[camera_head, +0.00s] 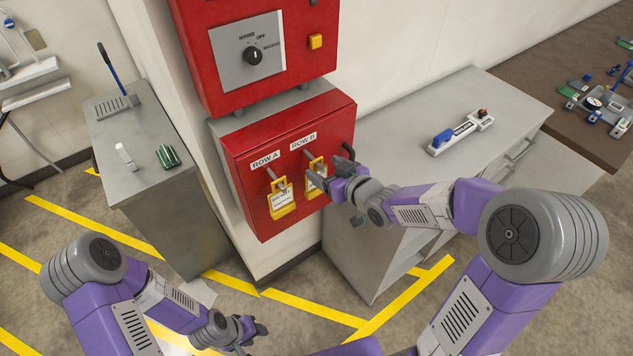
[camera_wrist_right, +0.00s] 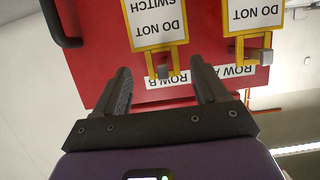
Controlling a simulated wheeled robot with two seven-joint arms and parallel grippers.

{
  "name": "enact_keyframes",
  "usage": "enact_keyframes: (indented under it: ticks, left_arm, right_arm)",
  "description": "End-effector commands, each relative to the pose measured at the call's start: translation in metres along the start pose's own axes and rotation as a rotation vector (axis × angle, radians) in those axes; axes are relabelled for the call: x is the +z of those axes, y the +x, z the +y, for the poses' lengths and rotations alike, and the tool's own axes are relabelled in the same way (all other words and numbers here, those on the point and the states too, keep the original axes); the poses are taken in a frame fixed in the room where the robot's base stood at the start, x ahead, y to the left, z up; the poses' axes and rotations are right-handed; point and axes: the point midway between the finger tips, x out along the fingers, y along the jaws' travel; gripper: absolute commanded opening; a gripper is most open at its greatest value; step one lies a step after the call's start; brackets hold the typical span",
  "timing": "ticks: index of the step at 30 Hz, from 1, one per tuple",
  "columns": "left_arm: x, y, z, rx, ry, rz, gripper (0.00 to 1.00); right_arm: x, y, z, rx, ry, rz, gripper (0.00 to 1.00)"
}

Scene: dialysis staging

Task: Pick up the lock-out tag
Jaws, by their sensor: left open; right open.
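Two yellow-framed lock-out tags hang on pegs on the front of a red box (camera_head: 255,205). The ROW A tag (camera_head: 282,202) hangs on the left, and the ROW B tag (camera_head: 315,168) on the right, partly hidden by my right gripper (camera_head: 327,181). In the right wrist view, upside down, my open right gripper (camera_wrist_right: 162,75) has its fingers on either side of the ROW B tag's yellow hanger and peg; the tag's white face (camera_wrist_right: 156,22) lies beyond the fingertips. The ROW A tag (camera_wrist_right: 255,14) is to the right. My left gripper (camera_head: 254,338) is open and empty, low over the floor.
A red switch panel with a black knob (camera_head: 253,56) is above the box. A black handle (camera_head: 348,152) sticks out at the box's right side. A grey cabinet (camera_head: 395,120) stands right, another counter (camera_head: 105,150) left.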

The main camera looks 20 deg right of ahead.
Motion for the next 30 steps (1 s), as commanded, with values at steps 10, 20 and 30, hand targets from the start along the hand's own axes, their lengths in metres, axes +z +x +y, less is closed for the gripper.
enact_keyframes:
  ticks: [10, 20, 30]
  left_arm:
    - [0.0, -0.001, 0.0, 0.0, 0.0, 0.0, 0.43]
    - [0.0, -0.001, 0.0, 0.0, 0.0, 0.0, 0.43]
    - [0.0, -0.001, 0.0, 0.0, 0.0, 0.0, 0.43]
  right_arm:
    - [-0.002, 0.043, -0.004, -0.002, 0.0, -0.004, 0.72]
    - [-0.003, 0.059, -0.004, 0.001, 0.001, -0.003, 0.72]
    - [-0.003, 0.059, -0.003, 0.001, 0.001, -0.003, 0.36]
